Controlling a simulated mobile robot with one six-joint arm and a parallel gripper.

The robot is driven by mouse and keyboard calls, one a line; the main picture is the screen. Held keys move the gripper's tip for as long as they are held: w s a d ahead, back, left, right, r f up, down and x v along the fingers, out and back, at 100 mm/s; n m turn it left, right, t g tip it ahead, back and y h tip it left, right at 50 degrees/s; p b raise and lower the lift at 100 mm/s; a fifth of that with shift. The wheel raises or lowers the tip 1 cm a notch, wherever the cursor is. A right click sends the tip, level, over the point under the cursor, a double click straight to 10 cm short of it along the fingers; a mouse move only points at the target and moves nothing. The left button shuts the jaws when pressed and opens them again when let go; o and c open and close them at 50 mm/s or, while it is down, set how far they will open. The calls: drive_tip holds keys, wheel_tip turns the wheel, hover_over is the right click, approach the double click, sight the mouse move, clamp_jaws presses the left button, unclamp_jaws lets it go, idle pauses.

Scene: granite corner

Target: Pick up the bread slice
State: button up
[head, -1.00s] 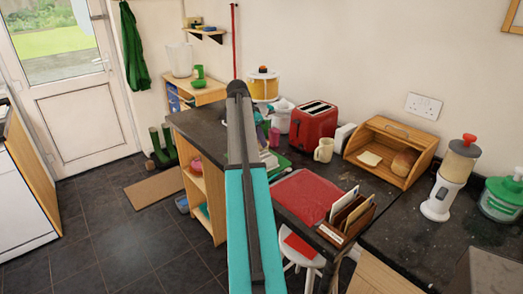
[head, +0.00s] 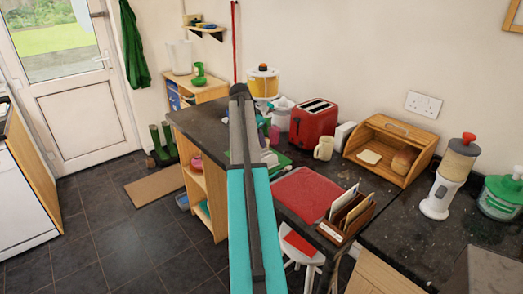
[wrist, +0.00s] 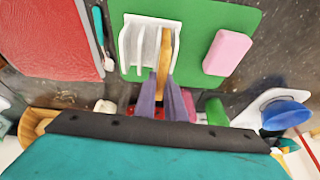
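A bread slice (wrist: 164,50), seen edge-on as a narrow brown strip, stands in a white toast rack (wrist: 128,45) in the wrist view. The rack sits on a green board (wrist: 215,20). My gripper (wrist: 162,76) points at the slice, with one purple-grey finger on each side of its near end. The fingers look open, with the slice between them; I cannot tell whether they touch it. In the head view my arm hides the fingers and most of the rack. Another pale slice (head: 369,157) lies in the wooden bread bin (head: 400,128) beside a loaf (head: 403,161).
A pink block (wrist: 227,52) lies on the board right of the rack. A red mat (head: 302,193) is on the near counter, with a letter rack (head: 345,220) at its edge. A red toaster (head: 313,124) and cream mug (head: 323,148) stand behind.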

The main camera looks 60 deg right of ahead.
drive_tip(key=shift+r, duration=0.1)
clamp_jaws()
drive_tip(key=shift+r+b, duration=1.25)
drive_tip(key=shift+r, duration=3.7)
